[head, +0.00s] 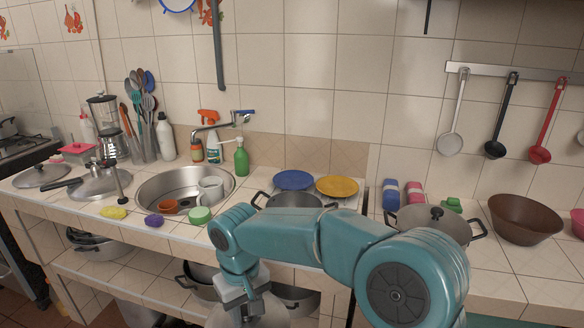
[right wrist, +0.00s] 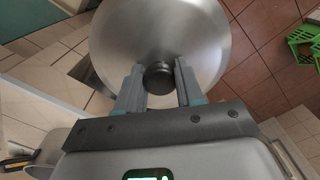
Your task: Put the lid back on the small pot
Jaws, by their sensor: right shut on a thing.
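My right gripper (right wrist: 158,88) is shut on the dark knob (right wrist: 158,75) of a round steel lid (right wrist: 160,28). The lid fills the upper middle of the right wrist view. In the head view the right gripper (head: 241,290) points down in front of the counter, and the lid shows partly below it, low in the picture. An open two-handled pot (head: 262,203) stands on the counter behind my right arm, which hides its lower part. It looks like the small pot. My left gripper is not in view.
A lidded pot (head: 433,218) and a brown bowl (head: 525,219) stand to the right. Blue (head: 293,180) and yellow plates (head: 337,186) lie behind the open pot. The sink (head: 160,187) is at left. Pots (head: 301,297) sit on the shelf below the counter edge.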

